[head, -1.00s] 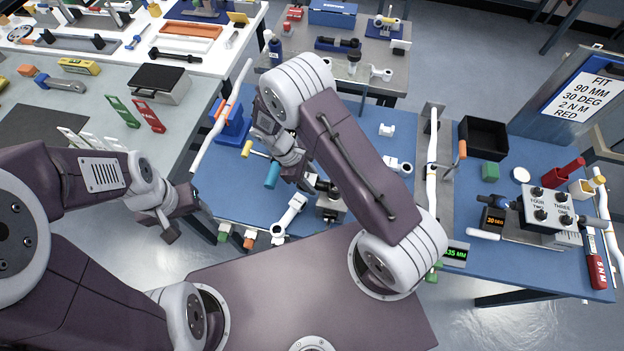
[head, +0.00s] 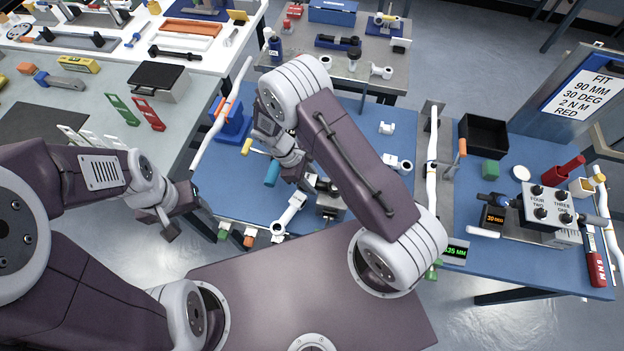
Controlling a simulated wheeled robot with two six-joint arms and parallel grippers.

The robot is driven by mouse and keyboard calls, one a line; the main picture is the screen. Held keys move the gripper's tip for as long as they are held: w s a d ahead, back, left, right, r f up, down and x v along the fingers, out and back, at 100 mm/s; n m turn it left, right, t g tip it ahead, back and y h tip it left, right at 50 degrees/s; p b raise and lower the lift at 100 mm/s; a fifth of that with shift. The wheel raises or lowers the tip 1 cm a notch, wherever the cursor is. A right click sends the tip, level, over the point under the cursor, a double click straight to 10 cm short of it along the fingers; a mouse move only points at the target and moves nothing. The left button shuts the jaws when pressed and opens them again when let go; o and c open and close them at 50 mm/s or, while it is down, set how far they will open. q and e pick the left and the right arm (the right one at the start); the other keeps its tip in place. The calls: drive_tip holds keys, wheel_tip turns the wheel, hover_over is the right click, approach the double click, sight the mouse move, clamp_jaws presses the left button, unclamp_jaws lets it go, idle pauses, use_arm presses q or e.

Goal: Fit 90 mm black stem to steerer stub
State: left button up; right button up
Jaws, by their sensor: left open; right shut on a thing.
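My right gripper (head: 303,178) reaches down over the blue bench (head: 372,222), largely hidden behind its own wrist. It is shut on a dark part that looks like the black stem (head: 324,186), just above a grey metal block (head: 330,205). The steerer stub cannot be made out; the block and arm may hide it. I cannot tell whether the stem touches anything below. A white and silver stem-like part (head: 290,212) lies left of the block. My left gripper (head: 172,222) is open and empty, left of the bench's front edge.
A teal-handled tool (head: 272,174) is close left of my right gripper. A white handlebar (head: 432,160), a black tray (head: 484,137) and a control box (head: 548,207) stand to the right. A sign (head: 582,97) reads FIT 90 MM 30 DEG 2 N M RED.

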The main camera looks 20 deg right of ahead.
drive_tip(key=o, duration=1.2)
drive_tip(key=b+v, duration=0.2)
drive_tip(key=v, duration=0.6)
drive_tip(key=shift+f, duration=0.1)
drive_tip(key=shift+w+a+r, duration=0.1)
drive_tip(key=shift+a+r, duration=0.1)
drive_tip(key=shift+r, duration=0.35)
